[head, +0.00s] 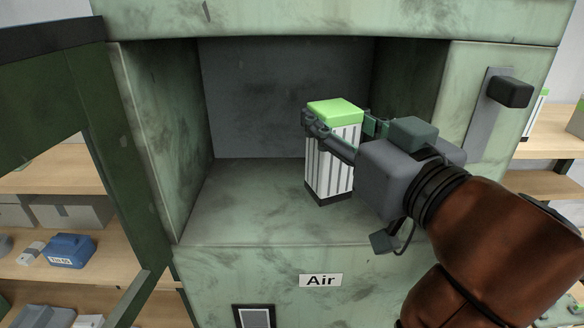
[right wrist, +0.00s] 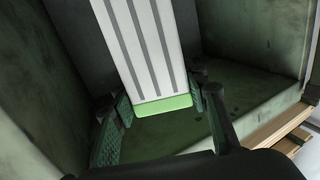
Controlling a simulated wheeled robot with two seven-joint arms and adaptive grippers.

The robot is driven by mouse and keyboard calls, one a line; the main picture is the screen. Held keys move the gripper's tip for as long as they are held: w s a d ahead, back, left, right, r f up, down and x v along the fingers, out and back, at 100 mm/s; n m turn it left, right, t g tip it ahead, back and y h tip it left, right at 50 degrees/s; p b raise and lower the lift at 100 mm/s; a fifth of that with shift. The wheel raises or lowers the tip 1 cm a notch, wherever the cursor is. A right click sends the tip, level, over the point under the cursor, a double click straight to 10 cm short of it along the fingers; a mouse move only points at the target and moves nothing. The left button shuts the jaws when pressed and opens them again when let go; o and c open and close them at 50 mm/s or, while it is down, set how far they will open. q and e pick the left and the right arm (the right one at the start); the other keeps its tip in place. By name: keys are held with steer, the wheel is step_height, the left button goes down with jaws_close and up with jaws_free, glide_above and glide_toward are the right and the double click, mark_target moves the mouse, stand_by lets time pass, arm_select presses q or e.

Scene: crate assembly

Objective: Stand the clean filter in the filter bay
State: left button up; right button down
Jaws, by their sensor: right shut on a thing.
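The clean filter (head: 330,160) is a white pleated block with a bright green top and a dark base. It stands about upright inside the open filter bay (head: 240,200), right of its middle. My right gripper (head: 340,132) reaches in from the right and is shut on the filter's upper part, a finger on each side. In the right wrist view the filter (right wrist: 148,50) shows between the two fingers (right wrist: 160,112), its green end nearest the palm. I cannot tell whether its base touches the bay floor. My left gripper is not in view.
The bay's side walls and the ledge above surround the filter; the floor left of it is clear. A dark green door frame (head: 125,180) stands open at left. A dark handle (head: 510,91) is at right. An "Air" label (head: 321,280) is below. Shelves (head: 60,181) stand behind.

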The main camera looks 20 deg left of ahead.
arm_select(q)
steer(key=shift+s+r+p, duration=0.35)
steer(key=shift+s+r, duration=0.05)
arm_select(e)
steer(key=w+a+f, duration=0.6)
steer(key=a+f, duration=0.2)
steer(key=f, duration=0.3)
steer(key=shift+w+a+f, duration=0.2)
steer(key=shift+w+a, duration=0.05)
steer(key=shift+a, duration=0.05)
steer(key=shift+f, duration=0.15)
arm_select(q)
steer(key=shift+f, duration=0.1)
arm_select(e)
steer(key=c, duration=1.1)
jaws_free()
steer(key=shift+c, duration=0.2)
